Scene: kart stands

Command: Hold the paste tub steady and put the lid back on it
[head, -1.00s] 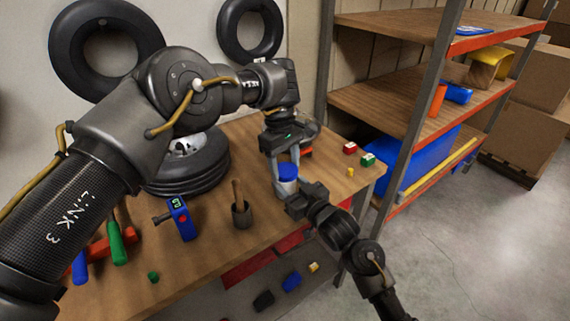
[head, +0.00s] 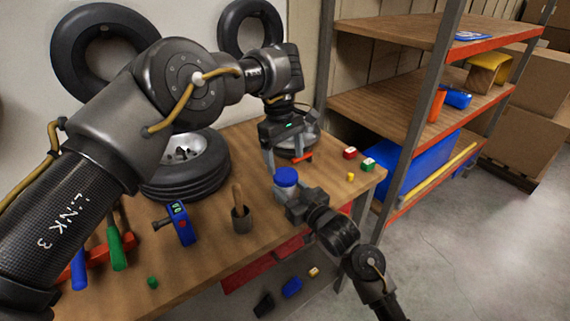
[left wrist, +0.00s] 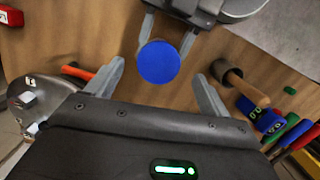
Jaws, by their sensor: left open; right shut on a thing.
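The paste tub (head: 282,194) is a small greyish-white tub standing upright near the right end of the workbench. The blue lid (head: 286,175) sits on top of it and looks level; whether it is fully pressed down I cannot tell. In the left wrist view the round lid (left wrist: 159,62) hides the tub beneath it. My right gripper (head: 294,203) is shut on the tub from the near side; its fingers also show beside the lid in the left wrist view (left wrist: 168,36). My left gripper (head: 288,163) is open and empty above the lid, its fingers spread wide apart (left wrist: 158,74).
A shelf rack (head: 412,110) stands to the right.

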